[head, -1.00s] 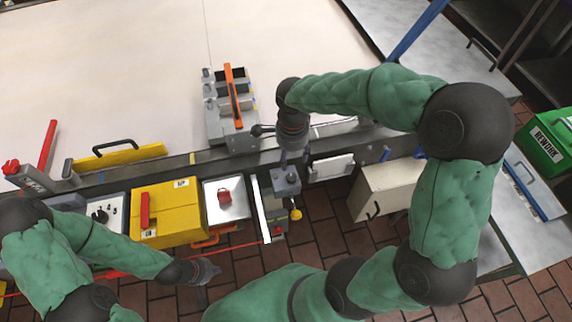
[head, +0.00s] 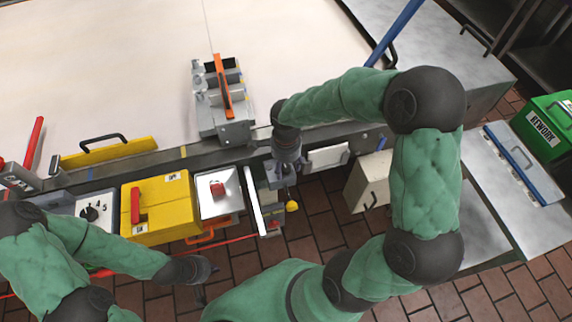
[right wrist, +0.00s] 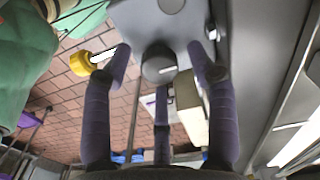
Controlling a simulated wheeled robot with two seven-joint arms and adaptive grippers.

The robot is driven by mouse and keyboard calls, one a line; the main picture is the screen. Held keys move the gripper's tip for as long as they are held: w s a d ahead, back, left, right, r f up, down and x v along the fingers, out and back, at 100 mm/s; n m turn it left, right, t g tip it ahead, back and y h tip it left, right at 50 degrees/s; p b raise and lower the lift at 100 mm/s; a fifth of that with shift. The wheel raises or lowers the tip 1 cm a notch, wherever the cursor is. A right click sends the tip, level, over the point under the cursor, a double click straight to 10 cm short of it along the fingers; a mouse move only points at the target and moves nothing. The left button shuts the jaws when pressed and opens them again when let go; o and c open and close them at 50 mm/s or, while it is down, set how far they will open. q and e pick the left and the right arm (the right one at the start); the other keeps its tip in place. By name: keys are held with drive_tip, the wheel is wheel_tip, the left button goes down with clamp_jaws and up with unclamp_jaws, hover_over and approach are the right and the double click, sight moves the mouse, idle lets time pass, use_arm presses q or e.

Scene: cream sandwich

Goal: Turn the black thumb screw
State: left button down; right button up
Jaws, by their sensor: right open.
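The black thumb screw (right wrist: 159,64), a round dark knob with a white mark, shows in the right wrist view, on a grey metal block (right wrist: 150,20). My right gripper (right wrist: 160,52) is open, its purple-grey fingers on either side of the knob with visible gaps. A third finger shows below it. In the head view my right gripper (head: 284,172) points down over the grey bracket at the table's front edge and hides the knob. My left gripper (head: 203,283) is low in front of the machine, apart from everything; its jaws are too small to read.
A yellow box (head: 160,208), a tray with a red button (head: 217,188) and a yellow knob (head: 292,206) sit along the front edge. A grey fixture with an orange bar (head: 222,85) stands on the pale belt. A green REWORK bin (head: 548,125) is far right.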

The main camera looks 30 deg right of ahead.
drive_tip(key=c, duration=1.1)
drive_tip(key=shift+c, duration=0.2)
